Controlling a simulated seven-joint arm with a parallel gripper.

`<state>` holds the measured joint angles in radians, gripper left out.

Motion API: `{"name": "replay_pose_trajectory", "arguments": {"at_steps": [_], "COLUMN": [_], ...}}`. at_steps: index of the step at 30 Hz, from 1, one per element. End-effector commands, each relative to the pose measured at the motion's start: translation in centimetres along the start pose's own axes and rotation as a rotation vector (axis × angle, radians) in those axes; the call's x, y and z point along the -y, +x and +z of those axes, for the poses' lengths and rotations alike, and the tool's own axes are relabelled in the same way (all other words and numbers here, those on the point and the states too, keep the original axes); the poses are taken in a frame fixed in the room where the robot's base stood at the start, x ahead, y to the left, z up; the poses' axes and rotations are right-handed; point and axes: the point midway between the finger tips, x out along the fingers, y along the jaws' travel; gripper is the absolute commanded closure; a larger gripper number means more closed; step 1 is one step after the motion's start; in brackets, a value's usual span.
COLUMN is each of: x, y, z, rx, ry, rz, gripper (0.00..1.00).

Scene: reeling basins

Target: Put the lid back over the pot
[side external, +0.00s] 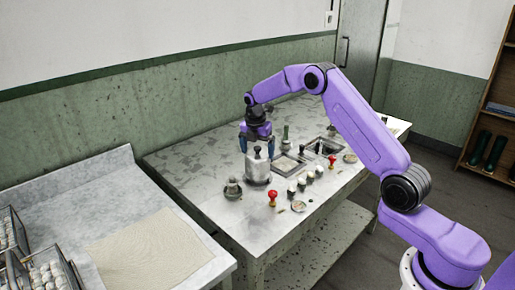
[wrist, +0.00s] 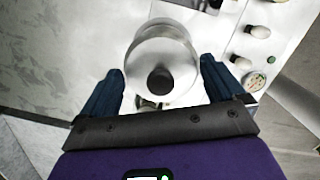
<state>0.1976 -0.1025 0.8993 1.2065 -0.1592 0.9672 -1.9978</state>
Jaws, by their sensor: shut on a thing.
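A pale round lid (wrist: 142,62) with a dark knob lies between the two fingers of my gripper (wrist: 162,88) in the wrist view. My gripper, also in the side view (side external: 257,145), is shut on the lid, with one dark blue finger on each side. The pale, roughly cylindrical pot (side external: 257,172) stands on the worktable directly below my gripper in the side view. The dark knob shows above the pot there. I cannot tell whether the lid touches the pot's rim.
The grey worktable (side external: 195,165) holds a small grey lidded vessel (side external: 232,189) left of the pot. A lower bench with a beige cloth (side external: 140,248) stands at front left.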

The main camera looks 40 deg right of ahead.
Motion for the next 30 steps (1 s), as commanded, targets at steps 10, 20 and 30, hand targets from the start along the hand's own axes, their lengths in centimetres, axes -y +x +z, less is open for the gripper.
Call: {"name": "replay_pose_trajectory", "arguments": {"at_steps": [10,20,30], "x": [0.0,0.0,0.0], "y": [0.0,0.8,1.4], "z": [0.0,-0.1,-0.2], "rx": [0.0,0.0,0.0], "ry": [0.0,0.0,0.0], "rz": [0.0,-0.001,0.001], "gripper": [0.37,0.37,0.37]}}
